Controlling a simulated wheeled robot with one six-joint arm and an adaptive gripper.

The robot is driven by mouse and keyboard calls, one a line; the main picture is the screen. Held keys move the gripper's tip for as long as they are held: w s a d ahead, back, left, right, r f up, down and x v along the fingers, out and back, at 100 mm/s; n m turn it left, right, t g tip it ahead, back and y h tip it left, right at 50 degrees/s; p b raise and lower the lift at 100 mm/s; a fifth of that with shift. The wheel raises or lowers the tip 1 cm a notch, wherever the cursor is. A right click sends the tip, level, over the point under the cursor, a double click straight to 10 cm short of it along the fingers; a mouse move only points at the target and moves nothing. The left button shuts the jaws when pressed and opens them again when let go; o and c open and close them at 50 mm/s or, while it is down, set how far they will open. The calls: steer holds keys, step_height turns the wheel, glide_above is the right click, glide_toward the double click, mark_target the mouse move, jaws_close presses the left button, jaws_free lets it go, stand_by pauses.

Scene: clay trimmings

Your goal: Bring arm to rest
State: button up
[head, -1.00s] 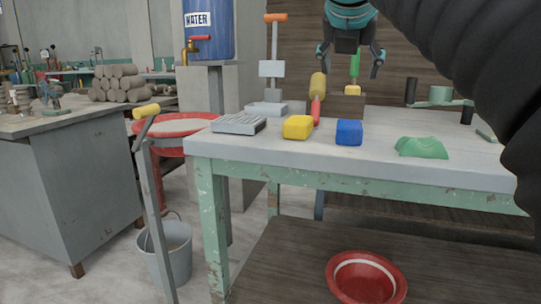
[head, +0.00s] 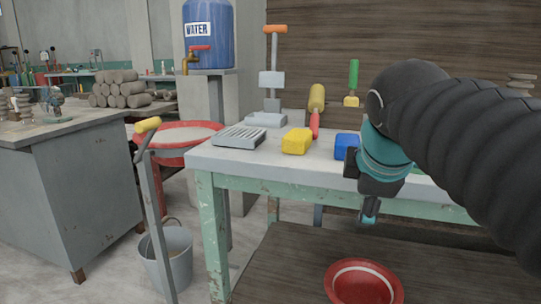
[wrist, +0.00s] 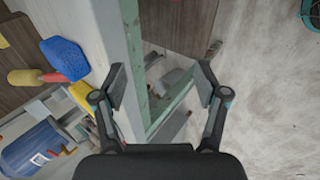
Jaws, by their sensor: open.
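My gripper (wrist: 160,95) is open and empty in the wrist view, with its two fingers spread apart over the table's edge and the floor. In the head view my gripper (head: 370,218) hangs low in front of the table's front edge, pointing down, with my arm coming in from the right. The blue block (head: 346,146) sits on the tabletop just behind it, partly covered by my wrist. My arm hides the right part of the table.
On the table (head: 213,158) are a yellow block (head: 297,141), a grey ribbed tray (head: 239,137) and a red tool (head: 315,124). A lever post (head: 157,220) and a bucket (head: 180,270) stand at left.

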steer(key=s+f+m+p, duration=0.1)
steer(key=s+f+m, duration=0.5)
steer(key=f+m, duration=0.1)
steer(key=s+f+m+g+y+p, duration=0.1)
steer(key=s+f+m, duration=0.4)
steer(key=f+m, duration=0.3)
step_height(320, 180, down, 3)
steer(key=shift+s+r+g, duration=0.2)
steer(key=shift+s+g, duration=0.1)
steer(key=shift+s, duration=0.05)
